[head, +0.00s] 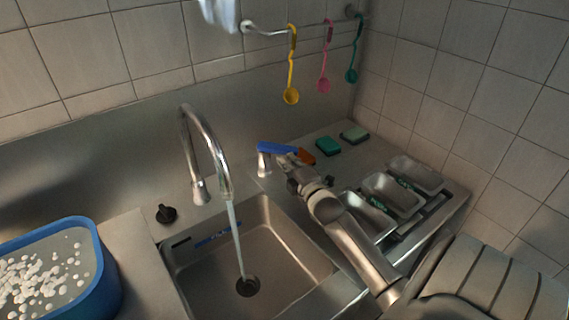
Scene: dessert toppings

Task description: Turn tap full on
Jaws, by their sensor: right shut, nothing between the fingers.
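The chrome gooseneck tap (205,140) stands behind the sink, and a stream of water (236,235) falls from its spout to the drain. To its right, a short chrome post (263,165) carries a blue lever (277,149) with an orange end (306,157) at the right. My right gripper (287,160) is shut and empty, right beside the post and just below the lever. I cannot tell whether it touches the lever. It hides part of the lever's underside. My left gripper is not in view.
The steel sink (285,240) lies in front. A blue tub (108,275) of white pieces stands at left, near a black knob (166,213). Green blocks (328,146) and metal trays (417,174) are at right. Coloured spoons (291,95) hang from a rail.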

